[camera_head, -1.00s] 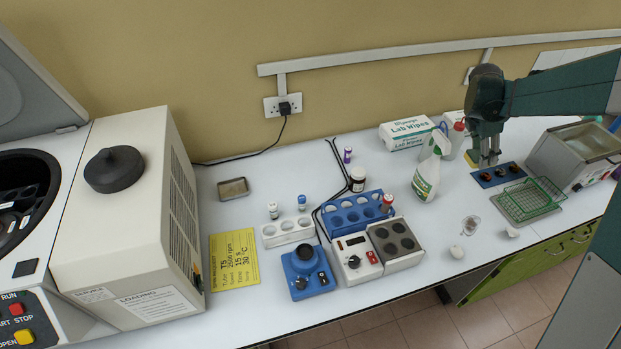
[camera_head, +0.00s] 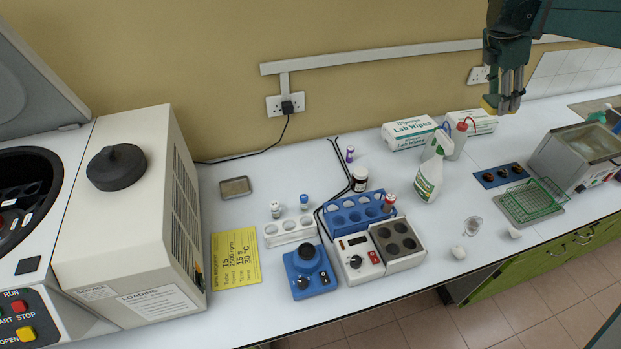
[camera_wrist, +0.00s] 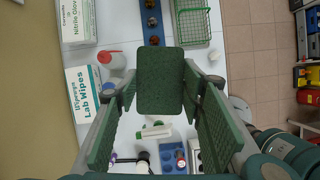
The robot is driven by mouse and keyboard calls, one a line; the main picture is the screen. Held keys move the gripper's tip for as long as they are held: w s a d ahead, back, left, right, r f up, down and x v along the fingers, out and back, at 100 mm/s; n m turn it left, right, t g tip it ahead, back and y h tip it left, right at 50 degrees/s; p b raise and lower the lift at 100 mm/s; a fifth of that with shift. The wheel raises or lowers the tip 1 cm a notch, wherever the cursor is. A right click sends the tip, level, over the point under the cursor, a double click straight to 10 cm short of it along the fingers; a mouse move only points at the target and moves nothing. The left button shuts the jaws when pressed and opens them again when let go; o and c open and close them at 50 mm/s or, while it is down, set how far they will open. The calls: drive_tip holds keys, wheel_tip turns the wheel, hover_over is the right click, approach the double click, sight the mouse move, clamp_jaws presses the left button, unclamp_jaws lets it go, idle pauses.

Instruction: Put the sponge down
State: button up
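My gripper (camera_head: 510,97) is high above the back right of the bench. In the wrist view the sponge's dark green scouring face (camera_wrist: 161,80) is seen between the two fingers (camera_wrist: 160,105). The sponge is in the air, touching nothing below. Most of its yellow side is hidden.
Below are a blue holder (camera_head: 501,175) with dark round items, a green wire basket (camera_head: 531,200), a spray bottle (camera_head: 430,175) and lab wipes (camera_head: 408,135). A small metal dish (camera_head: 235,187) stands left of the tube racks. Bare bench lies around the dish.

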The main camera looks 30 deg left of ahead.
drive_tip(key=s+a+n+y, duration=0.15)
drive_tip(key=s+a, duration=0.55)
drive_tip(key=a, duration=1)
drive_tip(key=s+a+n+t, duration=0.1)
drive_tip(key=s+a+n, duration=0.4)
drive_tip(key=a, duration=1.2)
drive_tip(key=s+a+m, duration=0.1)
drive_tip(key=s+a, duration=0.8)
drive_tip(key=a, duration=0.8)
wheel_tip(320, 180, down, 26)
drive_tip(key=shift+s+a, duration=0.2)
drive_tip(key=shift+f+n, duration=0.2)
drive_tip(key=shift+n, duration=0.05)
drive_tip(key=shift+f, duration=3.05)
drive_tip(key=shift+f, duration=1.85)
